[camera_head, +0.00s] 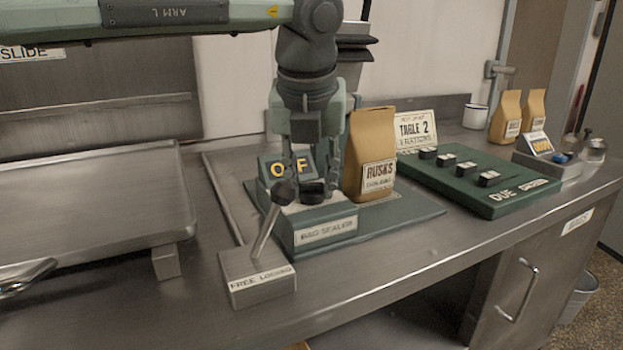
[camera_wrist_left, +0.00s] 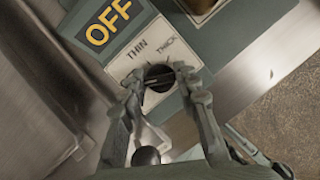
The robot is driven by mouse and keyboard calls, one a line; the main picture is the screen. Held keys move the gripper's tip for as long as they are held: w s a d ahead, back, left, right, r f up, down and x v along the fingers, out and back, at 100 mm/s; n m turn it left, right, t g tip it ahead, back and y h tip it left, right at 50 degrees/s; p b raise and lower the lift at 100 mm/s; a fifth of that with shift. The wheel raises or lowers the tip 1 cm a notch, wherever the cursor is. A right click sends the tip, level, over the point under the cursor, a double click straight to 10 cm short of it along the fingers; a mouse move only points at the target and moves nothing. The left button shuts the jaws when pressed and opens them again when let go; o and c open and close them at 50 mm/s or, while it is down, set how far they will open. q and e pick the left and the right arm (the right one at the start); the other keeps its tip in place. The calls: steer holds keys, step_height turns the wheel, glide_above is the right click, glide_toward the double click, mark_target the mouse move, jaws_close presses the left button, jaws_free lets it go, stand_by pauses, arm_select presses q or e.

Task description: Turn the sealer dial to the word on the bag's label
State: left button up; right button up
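The bag sealer (camera_head: 325,231) stands on the counter with a display reading OFF (camera_wrist_left: 108,22). Its black dial (camera_wrist_left: 158,77) sits on a pale plate marked THIN and THICK, and it also shows in the head view (camera_head: 313,192). The dial's pointer is hard to read. My left gripper (camera_wrist_left: 160,84) points down over the dial, its fingers spread on either side; I cannot tell whether they touch it. A brown bag (camera_head: 369,140) stands upright behind the dial; its label (camera_head: 378,175) reads RUSKS, with a smaller, blurred line below. My right gripper is out of view.
A lever with a black ball (camera_head: 285,192) rises from a FREE/LOCKED block (camera_head: 256,276) close to my left gripper. A metal tray (camera_head: 90,205) stands left. The front counter strip is clear.

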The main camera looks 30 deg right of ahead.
arm_select(q)
steer(key=c, duration=0.5)
steer(key=shift+f+m+b, duration=0.1)
steer(key=shift+m+b, duration=0.45)
steer(key=shift+m, duration=0.25)
steer(key=shift+w+a+m+g+h+b, duration=0.1)
steer(key=shift+m+g+h+b, duration=0.35)
steer(key=shift+m, duration=0.75)
steer(key=shift+m+g+h, duration=0.25)
steer(key=shift+m+g, duration=0.2)
steer(key=shift+m, duration=0.45)
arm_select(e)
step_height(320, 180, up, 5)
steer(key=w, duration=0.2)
arm_select(q)
steer(key=m, duration=0.1)
steer(key=m+p, duration=0.1)
steer(key=shift+w+r+m+g, duration=0.1)
steer(key=shift+r+m+g, duration=0.1)
steer(key=shift+m+g, duration=0.15)
steer(key=shift+f+m+g+p, duration=0.1)
steer(key=shift+m+g+p, duration=0.7)
steer(key=shift+m, duration=0.95)
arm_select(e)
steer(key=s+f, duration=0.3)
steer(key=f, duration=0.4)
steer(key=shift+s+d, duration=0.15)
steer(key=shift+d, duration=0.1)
arm_select(q)
steer(key=shift+h, duration=0.3)
